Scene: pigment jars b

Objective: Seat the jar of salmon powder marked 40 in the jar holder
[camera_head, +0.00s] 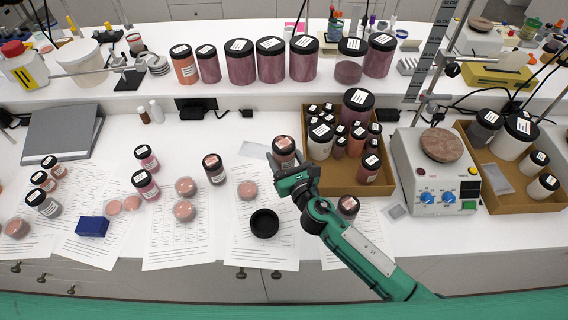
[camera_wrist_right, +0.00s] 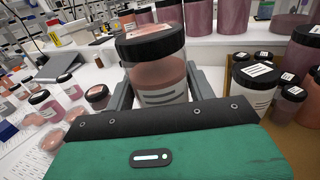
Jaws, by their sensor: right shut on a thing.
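A jar of salmon powder (camera_head: 285,158) with a black lid is between the fingers of my right gripper (camera_head: 280,165). In the right wrist view the same jar (camera_wrist_right: 158,75) stands roughly upright between the grey fingers, with a pale label on its side. I cannot read its number. The jar holder, I think, is the round black open cup (camera_head: 264,211) on a printed sheet, in front and to the left of the gripper; it looks empty. My left gripper is not in view.
Another jar (camera_head: 348,205) stands beside my right arm. A dark-lidded jar (camera_head: 214,170) and petri dishes (camera_head: 185,210) are to the left.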

